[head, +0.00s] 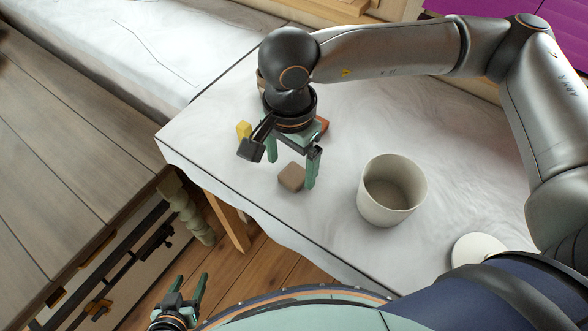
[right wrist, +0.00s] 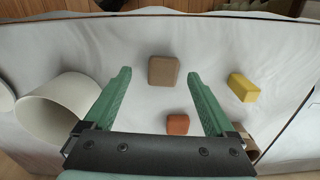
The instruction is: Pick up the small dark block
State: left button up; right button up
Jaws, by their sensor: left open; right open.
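A small brown block (head: 291,177), the darkest-looking small block in clear view, lies on the white-covered table near its front edge. In the right wrist view the block (right wrist: 164,71) sits just beyond and between the fingertips. My right gripper (head: 291,172) is open and empty, pointing down above the table by the block; I cannot tell its exact height. The right wrist view shows its two green fingers (right wrist: 159,74) spread apart. My left gripper (head: 190,279) is open and empty, low at the bottom left, away from the table top.
A yellow block (head: 243,130) and an orange-red block (head: 323,125) lie near the right gripper; both show in the right wrist view. The table's front edge is close to the brown block.

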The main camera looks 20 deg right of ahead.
aim_at(290, 179)
jog(key=shift+w+f+p, duration=0.2)
jog(key=shift+f+p, duration=0.1)
jog(key=shift+f, duration=0.9)
jog(key=shift+w+f+p, duration=0.15)
jog(key=shift+f+p, duration=0.1)
jog(key=shift+f, duration=0.9)
grip_shut()
